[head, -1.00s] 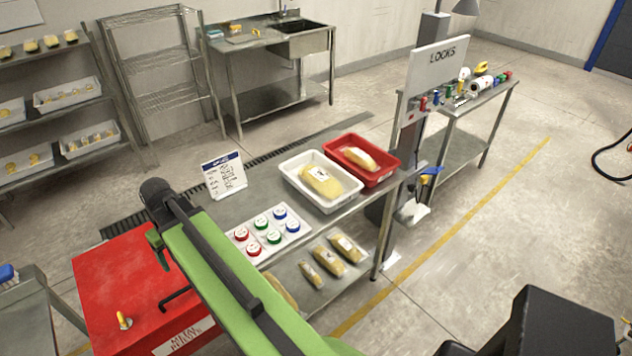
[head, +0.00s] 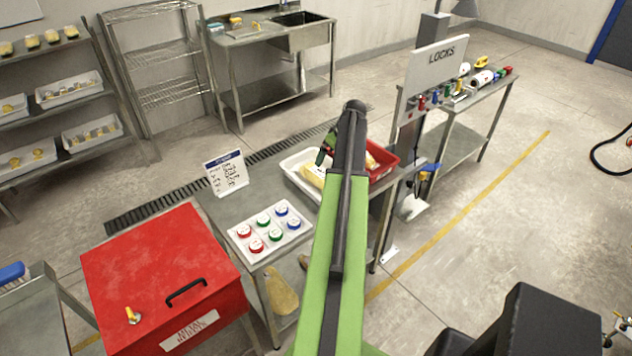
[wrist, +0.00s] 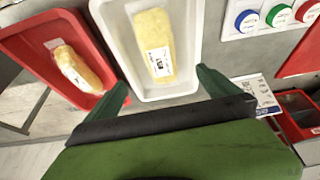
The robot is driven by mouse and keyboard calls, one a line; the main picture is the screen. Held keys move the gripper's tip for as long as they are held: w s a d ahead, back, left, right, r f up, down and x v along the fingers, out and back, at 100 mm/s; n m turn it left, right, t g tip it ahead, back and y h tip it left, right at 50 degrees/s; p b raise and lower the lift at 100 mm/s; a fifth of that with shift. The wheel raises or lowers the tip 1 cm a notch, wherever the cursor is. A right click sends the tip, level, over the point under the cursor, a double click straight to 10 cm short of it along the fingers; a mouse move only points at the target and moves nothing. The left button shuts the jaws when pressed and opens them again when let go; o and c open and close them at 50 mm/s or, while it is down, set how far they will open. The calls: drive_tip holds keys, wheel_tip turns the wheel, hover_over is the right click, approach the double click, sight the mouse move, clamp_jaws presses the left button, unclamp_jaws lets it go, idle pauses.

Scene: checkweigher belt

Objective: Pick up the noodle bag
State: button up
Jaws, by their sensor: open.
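A pale yellow bag with a white label (wrist: 155,42) lies in the white tray (wrist: 186,97) in the wrist view. A similar yellow bag (wrist: 80,68) lies in the red tray (wrist: 30,53) beside it. I cannot read which one is noodles. In the head view my gripper (head: 328,148) is over the trays and partly hides the bag in the white tray (head: 312,175) and the bag in the red tray (head: 371,161).
A panel of coloured buttons (head: 268,231) and a sign card (head: 226,174) stand on the bench left of the trays. A LOCKS board (head: 432,72) rises at right. Another bag (head: 281,292) lies on the lower shelf.

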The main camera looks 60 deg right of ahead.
sight(321, 172)
drive_tip(key=b+x, duration=0.9)
drive_tip(key=x, duration=0.2)
drive_tip(key=shift+f, duration=0.25)
drive_tip(key=shift+f+b, duration=0.15)
drive_tip(key=shift+b, duration=0.25)
drive_tip(key=b+x, duration=0.4)
drive_tip(key=x, duration=0.1)
drive_tip(key=shift+w+b, duration=0.25)
drive_tip(key=shift+b, duration=0.05)
drive_tip(key=shift+r, duration=0.2)
drive_tip(key=shift+c, duration=0.3)
drive_tip(key=c, duration=1.9)
